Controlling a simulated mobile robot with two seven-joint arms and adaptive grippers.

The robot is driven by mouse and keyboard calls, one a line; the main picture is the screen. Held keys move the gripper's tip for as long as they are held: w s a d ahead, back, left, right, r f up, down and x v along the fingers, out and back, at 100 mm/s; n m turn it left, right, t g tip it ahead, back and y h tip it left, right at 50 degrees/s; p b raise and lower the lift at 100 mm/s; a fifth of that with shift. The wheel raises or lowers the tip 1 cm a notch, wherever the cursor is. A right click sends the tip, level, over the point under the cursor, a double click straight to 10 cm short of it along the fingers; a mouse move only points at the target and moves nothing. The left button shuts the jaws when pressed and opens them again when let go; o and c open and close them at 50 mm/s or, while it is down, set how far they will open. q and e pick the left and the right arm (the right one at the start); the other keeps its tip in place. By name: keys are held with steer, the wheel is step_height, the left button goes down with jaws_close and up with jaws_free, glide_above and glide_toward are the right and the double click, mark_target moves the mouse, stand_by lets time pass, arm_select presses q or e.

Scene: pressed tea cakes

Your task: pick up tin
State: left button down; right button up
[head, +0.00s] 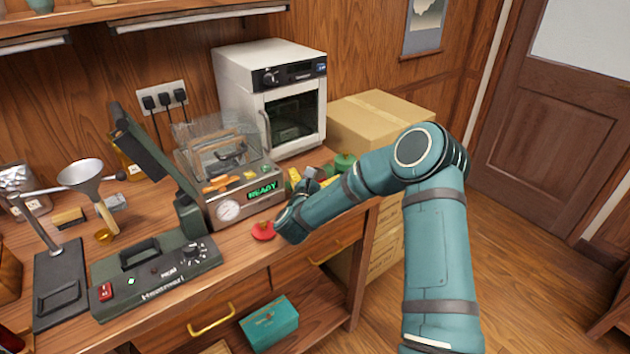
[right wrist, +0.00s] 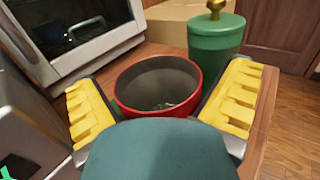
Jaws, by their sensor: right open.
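An open red tin (right wrist: 150,108) with a dark inside stands between the fingers of my right gripper in the right wrist view. My right gripper (right wrist: 160,92) is open, with one yellow-padded finger on each side of the tin. I cannot tell whether the pads touch it. The tin's near side is hidden by my own gripper body. In the head view my right gripper (head: 313,178) is low over the right end of the counter, and the tin is mostly hidden there. My left gripper is not in view.
A green canister (right wrist: 215,50) with a gold knob stands just behind the tin. A red lid-like piece (head: 263,232) lies near the counter's front edge. The press machine (head: 248,208) and white oven (head: 240,75) are close on the left. A cardboard box (head: 375,115) stands behind.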

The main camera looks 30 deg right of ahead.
steer(key=shift+w+d+f, duration=0.1)
steer(key=shift+w+d, duration=0.15)
steer(key=shift+d, duration=0.05)
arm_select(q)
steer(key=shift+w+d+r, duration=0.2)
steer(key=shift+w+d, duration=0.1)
arm_select(e)
steer(key=shift+a, duration=0.1)
steer(key=c, duration=1.5)
